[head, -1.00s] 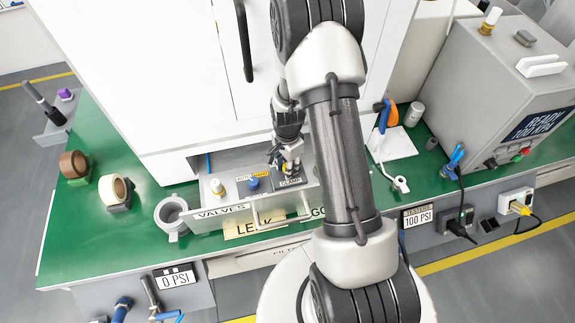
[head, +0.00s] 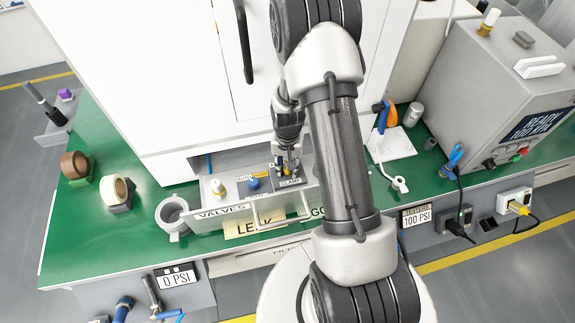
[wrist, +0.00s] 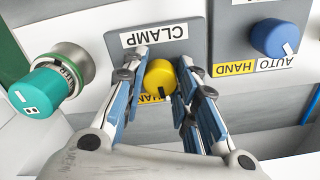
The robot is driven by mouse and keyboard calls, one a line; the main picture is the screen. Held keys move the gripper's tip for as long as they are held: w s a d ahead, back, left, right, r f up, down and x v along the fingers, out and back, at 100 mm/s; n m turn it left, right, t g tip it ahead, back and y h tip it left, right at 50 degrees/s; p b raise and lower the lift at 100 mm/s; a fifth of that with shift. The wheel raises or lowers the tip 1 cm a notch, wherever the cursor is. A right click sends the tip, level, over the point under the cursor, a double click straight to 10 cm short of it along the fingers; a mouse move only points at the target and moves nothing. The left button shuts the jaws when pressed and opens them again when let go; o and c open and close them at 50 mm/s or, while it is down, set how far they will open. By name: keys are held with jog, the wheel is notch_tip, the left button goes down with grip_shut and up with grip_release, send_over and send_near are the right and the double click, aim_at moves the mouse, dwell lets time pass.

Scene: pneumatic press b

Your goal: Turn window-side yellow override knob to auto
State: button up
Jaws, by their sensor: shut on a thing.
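A yellow knob (wrist: 160,76) sits on a grey plate (wrist: 196,28) with a white CLAMP label (wrist: 153,34) in the wrist view. A dark mark shows at the knob's lower edge, beside a partly covered yellow HAND label (wrist: 151,99). My gripper (wrist: 161,80) has its blue-padded fingers on both sides of the knob and is shut on it. Its fingers cover much of the label below the knob, and no AUTO word shows there. In the head view my gripper (head: 289,172) is down at the CLAMP plate in the VALVES box, mostly hiding the knob.
A blue knob (wrist: 275,38) on a plate marked AUTO and HAND stands close by on the right in the wrist view. A teal knob (wrist: 45,86) is on the left. A white cabinet (head: 160,70) rises behind the VALVES box (head: 222,211). Tape rolls (head: 115,188) lie left.

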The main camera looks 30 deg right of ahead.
jog(key=n, duration=0.7)
dwell(0.6)
jog(key=o, duration=1.1)
jog(key=shift+r, duration=0.1)
notch_tip(320, 180, up, 12)
jog(key=shift+f, duration=0.1)
